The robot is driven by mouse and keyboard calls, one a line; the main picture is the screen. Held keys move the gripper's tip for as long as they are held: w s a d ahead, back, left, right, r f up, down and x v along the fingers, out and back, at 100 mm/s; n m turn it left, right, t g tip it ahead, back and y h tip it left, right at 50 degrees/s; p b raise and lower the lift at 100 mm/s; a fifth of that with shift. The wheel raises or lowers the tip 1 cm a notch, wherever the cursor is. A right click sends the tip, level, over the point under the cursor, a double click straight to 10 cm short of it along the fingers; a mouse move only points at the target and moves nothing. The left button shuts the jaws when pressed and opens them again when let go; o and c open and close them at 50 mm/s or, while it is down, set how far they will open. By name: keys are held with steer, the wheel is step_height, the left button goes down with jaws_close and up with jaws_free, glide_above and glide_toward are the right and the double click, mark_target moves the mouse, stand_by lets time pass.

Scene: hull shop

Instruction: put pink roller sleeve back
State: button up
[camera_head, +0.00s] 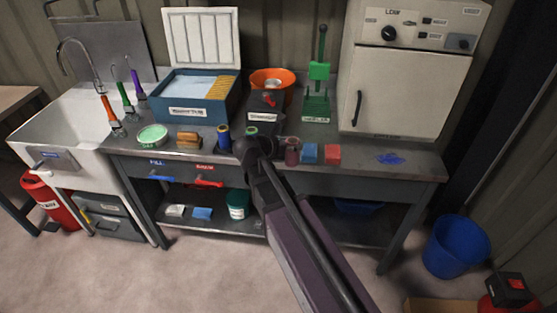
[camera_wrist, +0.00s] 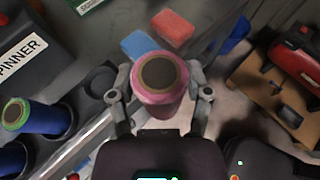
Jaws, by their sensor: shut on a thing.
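The pink roller sleeve (camera_wrist: 160,98) is upright between the two fingers of my gripper (camera_wrist: 162,94), which is shut on it. Its round dark-centred end faces the wrist camera. In the head view the sleeve (camera_head: 292,151) shows near the bench's front edge, left of a blue block. My wrist hides most of the fingers there. In the wrist view an empty round dark recess (camera_wrist: 100,82) lies left of the sleeve. A blue sleeve with a green end (camera_wrist: 42,116) stands farther left, and part of another blue one shows below it.
The grey spinner box (camera_head: 264,106) stands behind my wrist. A blue block (camera_head: 309,153) and a red block (camera_head: 333,154) lie right of the sleeve. A green press (camera_head: 318,100) and a white oven (camera_head: 405,85) stand behind. The bench's right end is mostly clear, with a blue patch.

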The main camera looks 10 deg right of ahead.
steer(key=shift+s+d+f+m+b, duration=0.1)
steer(key=shift+s+f+m+b, duration=0.1)
steer(key=shift+s+f, duration=0.3)
steer(key=shift+s+f+m+b, duration=0.1)
steer(key=shift+s+f+b, duration=0.05)
steer(key=shift+s, duration=0.5)
steer(key=w+a+f+b, duration=0.1)
steer(key=w, duration=1.3)
steer(key=shift+w+f, duration=0.15)
steer(key=shift+w, duration=0.2)
steer(key=shift+w+a, duration=0.1)
steer(key=shift+w+f+b, duration=0.3)
steer(key=shift+f+b, duration=0.65)
steer(key=shift+b, duration=0.05)
steer(key=shift+w+f+b, duration=0.25)
steer(key=shift+f+b, duration=0.65)
steer(key=shift+b, duration=0.1)
